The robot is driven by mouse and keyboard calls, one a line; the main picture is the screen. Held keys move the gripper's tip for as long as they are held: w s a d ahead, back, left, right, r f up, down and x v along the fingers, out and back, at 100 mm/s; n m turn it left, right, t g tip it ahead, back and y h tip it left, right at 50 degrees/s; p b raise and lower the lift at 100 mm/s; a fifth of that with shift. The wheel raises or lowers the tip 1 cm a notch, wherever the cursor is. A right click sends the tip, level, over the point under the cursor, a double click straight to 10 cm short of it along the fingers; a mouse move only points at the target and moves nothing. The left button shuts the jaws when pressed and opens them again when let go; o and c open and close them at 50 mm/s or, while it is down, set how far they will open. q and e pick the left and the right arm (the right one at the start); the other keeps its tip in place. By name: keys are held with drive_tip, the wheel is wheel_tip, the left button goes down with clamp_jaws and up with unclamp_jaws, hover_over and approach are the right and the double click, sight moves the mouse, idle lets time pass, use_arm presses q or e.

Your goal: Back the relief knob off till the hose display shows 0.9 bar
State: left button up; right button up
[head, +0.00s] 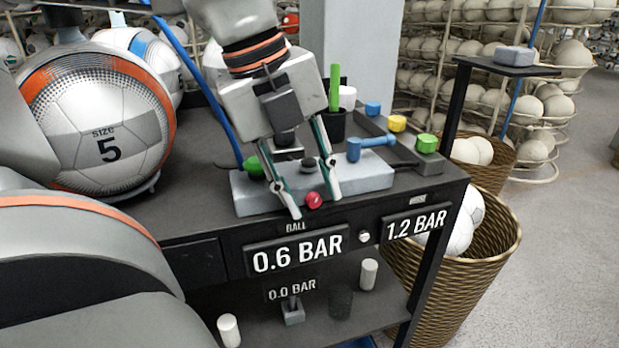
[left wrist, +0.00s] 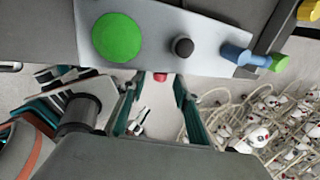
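The hose display (head: 417,223) on the bench front reads 1.2 BAR. A small red knob (head: 314,200) sits at the front of the grey valve block (head: 366,176); I see no label naming it as the relief knob. My left gripper (head: 316,204) reaches down over the block, open, with a fingertip on either side of the red knob. In the left wrist view the red knob (left wrist: 160,77) lies between the open fingertips (left wrist: 156,84), with gaps beside it. Part of what looks like my right gripper (left wrist: 50,105) shows there; its finger state is unclear.
The ball display (head: 297,250) reads 0.6 BAR; a lower display (head: 292,288) reads 0.0 BAR. A green knob (left wrist: 117,37), black knob (left wrist: 182,47) and blue valve handle (head: 371,143) stand close by. A large ball (head: 100,125) stands left; a basket (head: 478,250) stands right.

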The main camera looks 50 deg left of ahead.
use_arm(q)
drive_tip(key=v, duration=1.2)
